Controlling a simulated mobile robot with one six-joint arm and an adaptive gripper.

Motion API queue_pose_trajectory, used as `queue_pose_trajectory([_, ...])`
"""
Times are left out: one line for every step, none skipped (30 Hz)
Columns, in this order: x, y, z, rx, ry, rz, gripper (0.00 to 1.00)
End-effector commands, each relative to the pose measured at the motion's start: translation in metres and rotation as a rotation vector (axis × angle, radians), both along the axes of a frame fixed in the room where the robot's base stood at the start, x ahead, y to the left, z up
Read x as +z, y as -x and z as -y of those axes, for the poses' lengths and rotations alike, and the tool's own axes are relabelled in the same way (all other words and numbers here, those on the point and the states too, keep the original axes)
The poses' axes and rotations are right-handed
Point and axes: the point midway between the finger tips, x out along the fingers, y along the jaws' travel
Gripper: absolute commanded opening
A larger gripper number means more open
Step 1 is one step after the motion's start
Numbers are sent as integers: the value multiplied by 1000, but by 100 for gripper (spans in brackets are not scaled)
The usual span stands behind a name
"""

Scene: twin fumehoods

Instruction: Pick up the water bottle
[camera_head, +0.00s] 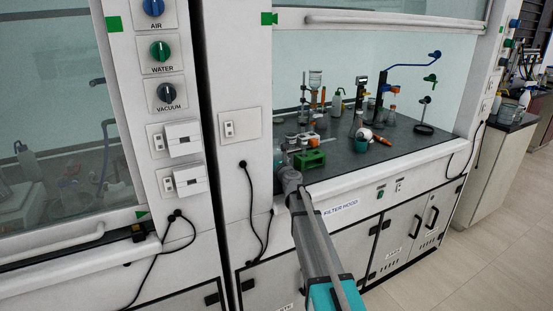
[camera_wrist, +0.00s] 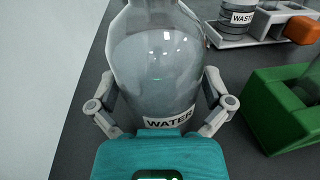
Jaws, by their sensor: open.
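The water bottle (camera_wrist: 155,65) is clear, with a label reading WATER low on its front. In the wrist view it stands on the dark worktop, its top cut off by the frame edge. My gripper (camera_wrist: 158,98) is open, with one finger on the left and one on the right of the bottle's lower part. I cannot tell whether the fingers touch the glass. In the head view my gripper (camera_head: 291,165) is at the left front of the right fumehood's worktop, and I cannot make out the water bottle there.
A green rack (camera_wrist: 285,110) stands close on the right, also visible in the head view (camera_head: 309,160). A white tray (camera_wrist: 228,40) holds a container labelled WASTE (camera_wrist: 238,18). Stands and glassware fill the worktop (camera_head: 345,160) behind. The hood's wall (camera_wrist: 60,60) is on the left.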

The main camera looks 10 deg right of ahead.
Motion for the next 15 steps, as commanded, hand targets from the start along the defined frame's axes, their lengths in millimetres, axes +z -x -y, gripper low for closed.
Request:
queue_pose_trajectory([0, 0, 0, 0, 0, 0, 100])
queue_pose_trajectory([0, 0, 0, 0, 0, 0, 100])
queue_pose_trajectory([0, 0, 0, 0, 0, 0, 100])
queue_pose_trajectory([0, 0, 0, 0, 0, 0, 100])
queue_pose_trajectory([0, 0, 0, 0, 0, 0, 100])
queue_pose_trajectory([0, 0, 0, 0, 0, 0, 100])
queue_pose_trajectory([0, 0, 0, 0, 0, 0, 96])
queue_pose_trajectory([0, 0, 0, 0, 0, 0, 91])
queue_pose_trajectory([0, 0, 0, 0, 0, 0, 83])
queue_pose_trajectory([0, 0, 1, 0, 0, 0, 78])
queue_pose_trajectory([0, 0, 1, 0, 0, 0, 72])
queue_pose_trajectory([0, 0, 1, 0, 0, 0, 65])
queue_pose_trajectory([0, 0, 1, 0, 0, 0, 59])
queue_pose_trajectory([0, 0, 1, -1, 0, 0, 54])
queue_pose_trajectory([0, 0, 1, -1, 0, 0, 46])
